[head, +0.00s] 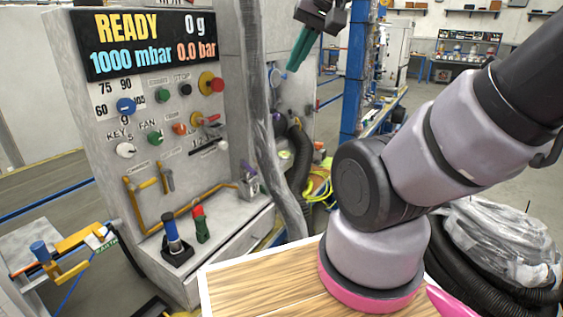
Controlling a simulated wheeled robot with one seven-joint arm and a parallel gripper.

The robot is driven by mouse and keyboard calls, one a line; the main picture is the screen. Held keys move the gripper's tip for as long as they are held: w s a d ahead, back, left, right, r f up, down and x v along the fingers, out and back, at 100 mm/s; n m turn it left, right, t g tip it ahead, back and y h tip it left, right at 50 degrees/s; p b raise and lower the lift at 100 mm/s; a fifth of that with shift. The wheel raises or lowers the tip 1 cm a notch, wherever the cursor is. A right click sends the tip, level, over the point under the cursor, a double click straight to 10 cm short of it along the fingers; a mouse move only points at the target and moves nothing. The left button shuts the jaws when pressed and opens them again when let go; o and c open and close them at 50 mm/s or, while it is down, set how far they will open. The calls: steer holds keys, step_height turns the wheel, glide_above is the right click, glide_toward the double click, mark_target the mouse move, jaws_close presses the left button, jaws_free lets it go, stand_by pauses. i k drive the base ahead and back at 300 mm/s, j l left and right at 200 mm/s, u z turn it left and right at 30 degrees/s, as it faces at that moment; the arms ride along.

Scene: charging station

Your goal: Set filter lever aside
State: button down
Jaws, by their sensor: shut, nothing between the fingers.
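My gripper (301,50) shows at the top of the head view, with teal fingers pointing down and left. The fingers look close together, with nothing visible between them. It hangs in the air right of the grey control panel (85,195), apart from it. I cannot tell which part is the filter lever. Candidates are a blue-topped handle (172,235) upright in a black base on the panel's ledge, a red-and-green piece (201,224) beside it, and a red-tipped lever (206,120) on the panel face.
A yellow pipe (140,207) runs along the panel's lower face. A grey column (262,130) and black hose (300,160) stand right of the panel. A yellow clamp (75,240) sits on a stand at left. A wooden top (265,285) lies in front, mostly bare at left.

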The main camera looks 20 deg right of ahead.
mark_target(243, 163)
steer(key=i+l+u, duration=0.15)
steer(key=l, duration=0.25)
steer(key=i+l+u, duration=0.15)
steer(key=l, duration=0.25)
steer(key=i+l+u, duration=0.15)
steer(key=l, duration=0.25)
